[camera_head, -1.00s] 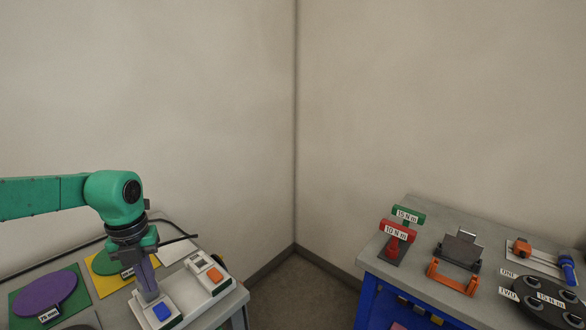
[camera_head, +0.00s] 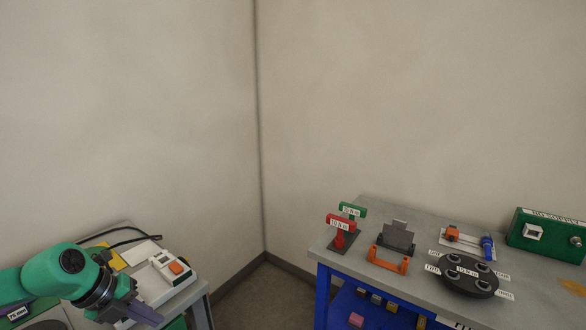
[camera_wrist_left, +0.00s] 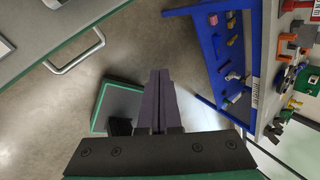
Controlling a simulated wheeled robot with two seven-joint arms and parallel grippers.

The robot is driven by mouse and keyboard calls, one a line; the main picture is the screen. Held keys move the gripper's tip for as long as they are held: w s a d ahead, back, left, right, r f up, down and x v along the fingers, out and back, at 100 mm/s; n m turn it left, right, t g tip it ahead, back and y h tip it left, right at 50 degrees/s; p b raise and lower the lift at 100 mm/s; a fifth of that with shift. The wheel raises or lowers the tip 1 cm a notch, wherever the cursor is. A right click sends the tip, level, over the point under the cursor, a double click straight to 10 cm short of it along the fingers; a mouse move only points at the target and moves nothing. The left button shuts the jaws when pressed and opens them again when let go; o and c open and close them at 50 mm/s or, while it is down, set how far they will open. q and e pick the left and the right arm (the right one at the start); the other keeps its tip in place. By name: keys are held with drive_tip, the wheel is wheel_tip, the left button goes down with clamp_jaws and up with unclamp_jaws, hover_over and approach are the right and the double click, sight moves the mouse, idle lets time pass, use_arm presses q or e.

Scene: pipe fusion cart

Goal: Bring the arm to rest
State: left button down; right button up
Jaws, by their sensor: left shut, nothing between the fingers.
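My left arm, green with a dark wrist, comes in at the lower left of the head view. My left gripper (camera_head: 147,315) is shut and empty, its purple-grey fingers pointing down to the right beside the front edge of the left cart. In the left wrist view its closed fingers (camera_wrist_left: 158,88) point out over the floor, touching nothing. My right gripper does not show.
The grey left cart (camera_head: 112,238) carries a white box with an orange button (camera_head: 177,267). The blue-framed bench (camera_head: 345,262) at the right holds torque stands, an orange bracket (camera_head: 388,259), a black disc (camera_head: 468,284) and a green box (camera_head: 545,238). Floor lies between them.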

use_arm(q)
drive_tip(key=w+d+f+n+t+h, duration=0.1)
drive_tip(key=w+d+f+n+t, duration=0.15)
drive_tip(key=n+t, duration=0.55)
drive_tip(key=s+a+f+n+y, duration=0.45)
drive_tip(key=n+y, duration=0.25)
drive_tip(key=n, duration=0.5)
drive_tip(key=s+d+f+n+g+h, duration=0.1)
drive_tip(key=s+d+f+n+g, duration=0.35)
drive_tip(key=s, duration=0.35)
drive_tip(key=s+d+f+n+g+h, duration=0.1)
drive_tip(key=s+d+f+n+g, duration=0.3)
drive_tip(key=s, duration=0.3)
wheel_tip(320, 180, down, 21)
drive_tip(key=s+m, duration=0.1)
drive_tip(key=s, duration=0.1)
drive_tip(key=s+a+f+g, duration=0.2)
drive_tip(key=s+f, duration=1.4)
drive_tip(key=s, duration=0.1)
drive_tip(key=shift+s+a, duration=0.2)
drive_tip(key=shift+a, duration=0.05)
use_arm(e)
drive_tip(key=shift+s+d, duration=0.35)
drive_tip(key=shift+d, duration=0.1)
use_arm(q)
drive_tip(key=shift+f+m, duration=0.15)
drive_tip(key=shift+m, duration=0.1)
